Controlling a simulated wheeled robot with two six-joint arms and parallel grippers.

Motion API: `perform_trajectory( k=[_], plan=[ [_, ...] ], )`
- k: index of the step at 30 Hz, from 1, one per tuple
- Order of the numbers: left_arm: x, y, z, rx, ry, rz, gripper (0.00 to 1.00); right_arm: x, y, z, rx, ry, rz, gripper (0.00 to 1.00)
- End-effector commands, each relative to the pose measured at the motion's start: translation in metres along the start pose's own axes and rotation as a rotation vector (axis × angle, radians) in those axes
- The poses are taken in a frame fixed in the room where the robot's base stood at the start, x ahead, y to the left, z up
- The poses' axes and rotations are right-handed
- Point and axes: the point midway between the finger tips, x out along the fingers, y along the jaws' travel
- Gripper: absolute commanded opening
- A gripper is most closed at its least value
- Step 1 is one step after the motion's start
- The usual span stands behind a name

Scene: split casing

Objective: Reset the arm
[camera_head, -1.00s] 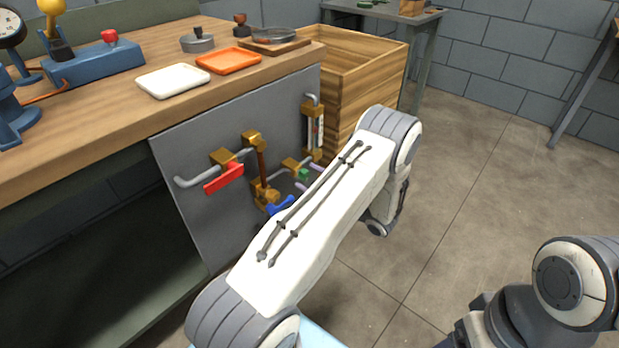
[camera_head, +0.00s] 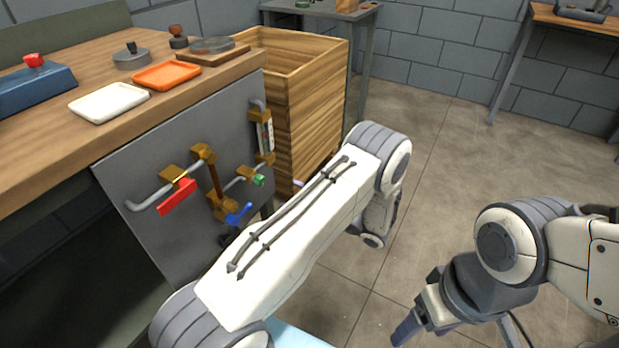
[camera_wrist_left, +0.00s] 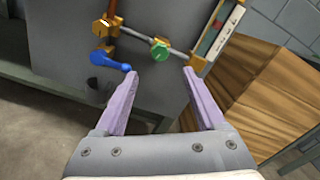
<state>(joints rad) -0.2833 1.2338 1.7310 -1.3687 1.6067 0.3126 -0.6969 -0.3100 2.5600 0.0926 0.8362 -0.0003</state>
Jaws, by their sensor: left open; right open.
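My left arm (camera_head: 300,225) reaches across the middle of the head view and hides most of its gripper there. In the left wrist view the left gripper (camera_wrist_left: 162,76) has its two purple fingers wide apart with nothing between them. It faces the grey panel (camera_wrist_left: 64,42), apart from the blue lever (camera_wrist_left: 108,60) and the green knob (camera_wrist_left: 160,50). My right gripper (camera_head: 452,328) is at the lower right of the head view, over the floor and partly cut off by the frame. It is open, with no object visible in it.
The grey panel with pipes, a red lever (camera_head: 176,197) and a gauge (camera_head: 264,135) hangs at the front of the wooden bench (camera_head: 40,160). A wooden crate (camera_head: 312,110) stands beside it. White (camera_head: 108,102) and orange (camera_head: 166,74) trays lie on top. Floor at right is open.

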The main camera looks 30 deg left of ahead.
Motion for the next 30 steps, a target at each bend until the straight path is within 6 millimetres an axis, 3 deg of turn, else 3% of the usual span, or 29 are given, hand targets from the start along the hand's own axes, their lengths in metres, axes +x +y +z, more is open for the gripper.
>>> perform_trajectory(
  k=[6,11,17,30],
  plan=[
    [-0.002,-0.001,0.003,-0.005,0.006,0.01,0.72,0.0,0.0,0.0,0.0,0.0,0.0,0.72],
    [-0.019,-0.002,0.033,-0.041,0.063,0.112,0.72,0.0,0.0,0.0,0.0,0.0,0.0,0.72],
    [-0.067,0.02,0.093,-0.119,0.248,0.362,0.72,0.0,0.0,0.0,0.0,0.0,0.0,0.72],
    [-0.197,0.106,0.197,-0.3,0.836,0.863,0.72,0.0,0.0,0.0,0.0,0.0,0.0,0.72]
  ],
)
